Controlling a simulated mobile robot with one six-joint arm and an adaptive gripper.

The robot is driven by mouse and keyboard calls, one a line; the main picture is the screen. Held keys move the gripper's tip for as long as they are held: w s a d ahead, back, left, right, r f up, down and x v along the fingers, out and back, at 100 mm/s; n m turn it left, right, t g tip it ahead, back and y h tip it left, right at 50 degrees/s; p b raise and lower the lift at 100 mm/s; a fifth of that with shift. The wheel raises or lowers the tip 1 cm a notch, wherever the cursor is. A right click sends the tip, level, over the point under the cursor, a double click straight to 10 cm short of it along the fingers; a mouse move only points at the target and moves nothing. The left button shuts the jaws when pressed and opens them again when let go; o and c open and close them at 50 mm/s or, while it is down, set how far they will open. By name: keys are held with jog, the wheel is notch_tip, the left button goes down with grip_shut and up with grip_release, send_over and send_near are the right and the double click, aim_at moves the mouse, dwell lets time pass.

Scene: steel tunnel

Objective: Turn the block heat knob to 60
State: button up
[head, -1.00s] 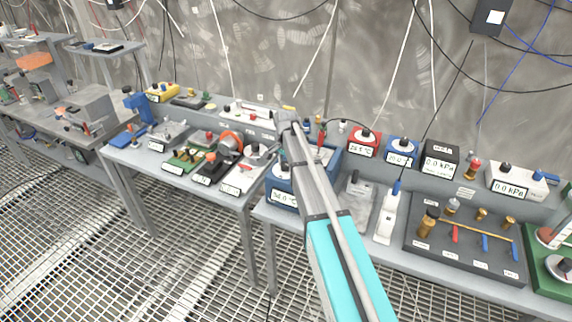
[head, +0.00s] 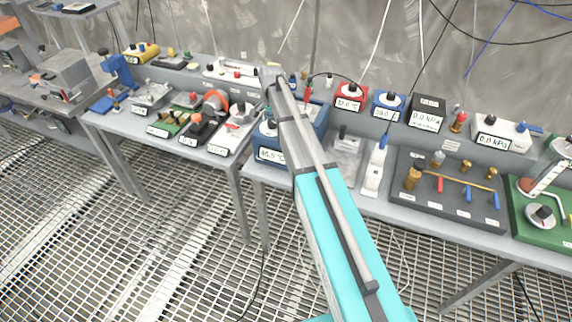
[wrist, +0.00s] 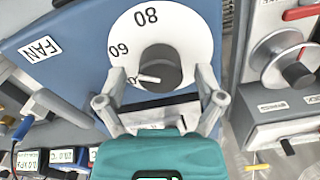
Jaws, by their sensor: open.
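The block heat knob (wrist: 160,68) is a dark round knob on a white dial (wrist: 190,25), in the wrist view. Its white pointer points left, just below the 60 mark, near a partly hidden number. The dial sits on a blue unit (wrist: 70,50) with a FAN label. My gripper (wrist: 160,74) is open, with one finger on each side of the knob and visible gaps to it. In the head view the blue unit (head: 270,153) stands at the bench's left end and its display reads about 46.5 °C. My arm hides part of it, and the fingers cannot be made out there.
A grey unit with a red-marked knob (wrist: 296,74) stands close right of the blue unit in the wrist view. In the head view, a white handheld tool (head: 376,165) and a dark tray of brass fittings (head: 405,205) lie to the right. Cables hang behind.

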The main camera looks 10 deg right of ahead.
aim_at(272, 121)
jog(key=shift+n, duration=0.3)
jog(key=n, duration=0.5)
jog(key=shift+n, duration=0.3)
jog(key=n, duration=0.5)
jog(key=shift+a+n, duration=0.1)
jog(key=shift+n, duration=0.3)
jog(key=n, duration=0.5)
jog(key=shift+n, duration=0.3)
jog(key=n, duration=0.5)
jog(key=shift+n, duration=0.4)
jog(key=shift+r, duration=0.2)
notch_tip(272, 121, up, 14)
jog(key=p, duration=1.4)
jog(key=s+f+m+b, duration=0.6)
jog(key=s+f+b, duration=0.4)
jog(key=s, duration=0.4)
jog(key=s+f+m+b, duration=0.7)
jog(key=s+f+b, duration=0.3)
jog(key=s, duration=0.5)
jog(key=shift+s+f+b, duration=0.2)
jog(key=shift+f+b, duration=0.15)
jog(key=shift+f, duration=0.2)
